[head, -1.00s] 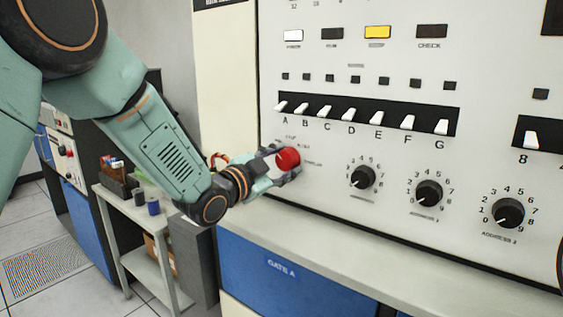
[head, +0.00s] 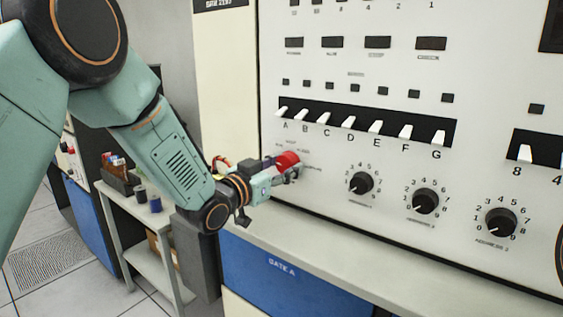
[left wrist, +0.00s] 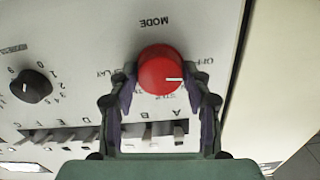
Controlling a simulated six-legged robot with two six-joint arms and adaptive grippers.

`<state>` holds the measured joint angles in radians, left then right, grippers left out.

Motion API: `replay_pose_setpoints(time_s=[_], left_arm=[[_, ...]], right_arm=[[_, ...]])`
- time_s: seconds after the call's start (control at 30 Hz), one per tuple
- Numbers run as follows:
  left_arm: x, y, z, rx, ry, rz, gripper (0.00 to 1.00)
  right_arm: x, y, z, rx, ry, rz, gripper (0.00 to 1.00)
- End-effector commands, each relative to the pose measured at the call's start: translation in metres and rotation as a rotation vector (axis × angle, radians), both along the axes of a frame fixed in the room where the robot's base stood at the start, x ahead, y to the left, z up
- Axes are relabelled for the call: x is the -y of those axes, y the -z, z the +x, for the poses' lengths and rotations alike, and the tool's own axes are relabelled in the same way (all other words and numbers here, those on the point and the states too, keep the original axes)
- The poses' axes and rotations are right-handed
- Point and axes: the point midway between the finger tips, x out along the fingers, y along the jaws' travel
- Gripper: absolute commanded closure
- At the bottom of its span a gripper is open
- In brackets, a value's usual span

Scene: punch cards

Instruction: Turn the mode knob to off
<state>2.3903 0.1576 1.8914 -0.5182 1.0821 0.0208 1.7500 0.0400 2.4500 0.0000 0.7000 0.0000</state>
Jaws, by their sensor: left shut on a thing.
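The red mode knob (head: 287,160) is on the pale console panel, below the left end of the row of white lever switches. In the left wrist view the knob (left wrist: 160,72) shows upside down under the word MODE. Its white mark points right in that view, near the lettering OFF, partly behind a finger. My left gripper (head: 282,170) is shut on the knob; in the left wrist view its fingers (left wrist: 163,85) sit on either side of it. My right gripper is not in view.
Lever switches (head: 365,124) run close above the knob. Black address dials (head: 425,201) are to the right. A pale ledge (head: 300,236) runs below the panel. A grey cart (head: 140,215) with cups stands at left. The lamp windows (head: 378,42) are dark.

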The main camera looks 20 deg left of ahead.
Motion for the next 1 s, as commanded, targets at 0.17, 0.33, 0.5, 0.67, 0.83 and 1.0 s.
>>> replay_pose_setpoints(time_s=[0.17, 0.33, 0.5, 0.67, 0.83, 1.0], left_arm=[[-0.0002, -0.0016, 0.0008, -0.023, -0.001, -0.07, 0.83], [-0.0001, -0.0012, 0.0008, -0.037, -0.001, -0.108, 0.83], [0.0, -0.001, 0.0008, -0.041, 0.0, -0.12, 0.83], [0.0, -0.0009, 0.0006, -0.041, 0.0, -0.121, 0.83], [0.0001, -0.0008, 0.0006, -0.041, 0.0, -0.12, 0.83], [0.0001, -0.0005, 0.0004, -0.041, 0.0, -0.12, 0.37]], right_arm=[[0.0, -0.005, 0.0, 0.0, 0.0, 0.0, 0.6], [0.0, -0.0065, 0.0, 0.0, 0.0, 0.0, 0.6], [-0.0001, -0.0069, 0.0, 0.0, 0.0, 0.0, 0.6], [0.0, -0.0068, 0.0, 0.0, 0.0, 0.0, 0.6], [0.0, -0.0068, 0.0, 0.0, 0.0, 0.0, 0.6], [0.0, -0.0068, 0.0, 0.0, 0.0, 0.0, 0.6]])
